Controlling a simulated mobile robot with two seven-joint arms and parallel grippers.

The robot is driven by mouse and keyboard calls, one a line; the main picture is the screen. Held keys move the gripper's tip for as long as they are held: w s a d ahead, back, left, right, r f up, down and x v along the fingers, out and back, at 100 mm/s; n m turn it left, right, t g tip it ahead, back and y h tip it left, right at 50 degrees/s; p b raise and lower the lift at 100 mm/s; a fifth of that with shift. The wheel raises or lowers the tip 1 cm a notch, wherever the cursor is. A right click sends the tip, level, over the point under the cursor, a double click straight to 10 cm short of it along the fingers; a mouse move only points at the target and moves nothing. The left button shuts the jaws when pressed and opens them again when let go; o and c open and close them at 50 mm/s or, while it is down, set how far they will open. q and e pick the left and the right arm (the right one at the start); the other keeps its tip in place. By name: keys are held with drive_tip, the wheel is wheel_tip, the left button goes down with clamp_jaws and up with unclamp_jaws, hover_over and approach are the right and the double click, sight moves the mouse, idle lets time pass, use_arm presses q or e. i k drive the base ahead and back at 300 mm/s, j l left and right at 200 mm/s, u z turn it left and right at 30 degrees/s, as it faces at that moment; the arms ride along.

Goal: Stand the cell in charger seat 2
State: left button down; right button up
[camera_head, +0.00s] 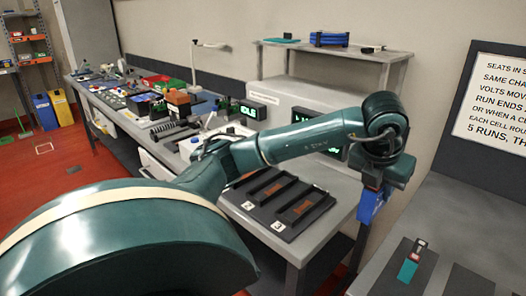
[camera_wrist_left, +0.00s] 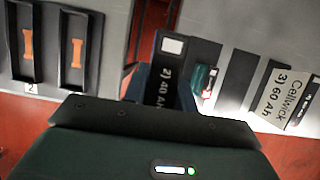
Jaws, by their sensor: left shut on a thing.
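In the left wrist view the held cell (camera_wrist_left: 168,84) shows a dark face marked "2) 40 Ah" with a white square. The dark charger tray (camera_head: 262,225) lies on the bench left of the gripper. Two of its seats show orange-brown strips and no cell. Seat 2 (camera_head: 254,191) carries a white "2" tag, and its tag (camera_wrist_left: 30,88) shows in the wrist view. My right gripper is out of view.
A grey side table (camera_head: 385,288) at lower right carries dark strips and a teal cell (camera_head: 407,270). A "Cellwick 3) 60 Ah" label (camera_wrist_left: 288,96) shows in the wrist view. A gap separates bench and table. Display boxes stand behind the charger, partly hidden by my arm.

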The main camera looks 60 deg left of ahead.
sight(274, 190)
drive_tip(key=j, duration=0.45)
drive_tip(key=k+j, duration=0.15)
drive_tip(key=j, duration=0.75)
drive_tip(key=k, duration=0.05)
